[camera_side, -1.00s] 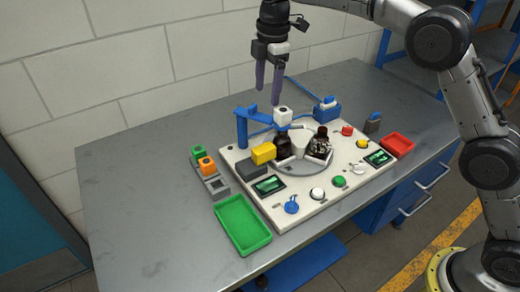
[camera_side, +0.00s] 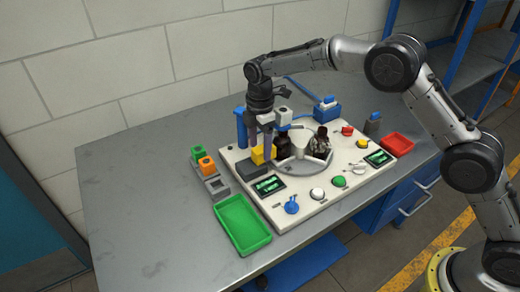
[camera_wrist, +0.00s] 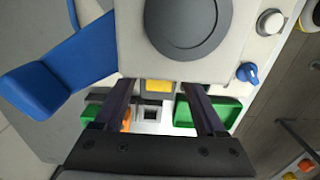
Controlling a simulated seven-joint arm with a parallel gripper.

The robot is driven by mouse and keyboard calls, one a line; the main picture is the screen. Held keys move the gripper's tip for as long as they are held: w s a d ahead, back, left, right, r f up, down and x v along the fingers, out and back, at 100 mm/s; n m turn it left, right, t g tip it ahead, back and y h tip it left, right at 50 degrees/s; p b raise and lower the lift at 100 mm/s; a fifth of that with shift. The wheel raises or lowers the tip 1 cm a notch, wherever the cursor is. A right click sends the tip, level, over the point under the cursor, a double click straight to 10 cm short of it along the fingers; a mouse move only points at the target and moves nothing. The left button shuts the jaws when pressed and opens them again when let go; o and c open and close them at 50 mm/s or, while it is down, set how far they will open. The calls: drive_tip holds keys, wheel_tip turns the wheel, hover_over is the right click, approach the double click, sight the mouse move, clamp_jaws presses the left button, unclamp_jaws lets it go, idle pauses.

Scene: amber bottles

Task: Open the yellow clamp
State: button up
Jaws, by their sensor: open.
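The yellow clamp (camera_side: 257,156) is a small block at the left of the white board, above a dark grey base. My gripper (camera_side: 261,150) points down over it, with its purple fingers reaching to the clamp's height in the side view and partly hiding it. In the wrist view the gripper (camera_wrist: 159,86) is open, with one finger to the left and one to the right of the yellow clamp (camera_wrist: 160,86). I cannot tell whether the fingers touch it. A pale block hides part of the clamp in that view.
The blue stand (camera_side: 241,128) is close behind my gripper. Amber bottles (camera_side: 321,139) stand on the grey turntable (camera_side: 305,167) to the right. A green tray (camera_side: 243,224) lies at the front left, with an orange block (camera_side: 206,165) behind it. A red tray (camera_side: 396,145) is at the right.

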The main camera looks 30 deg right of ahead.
drive_tip(key=shift+f, duration=0.9)
clamp_jaws()
idle(0.9)
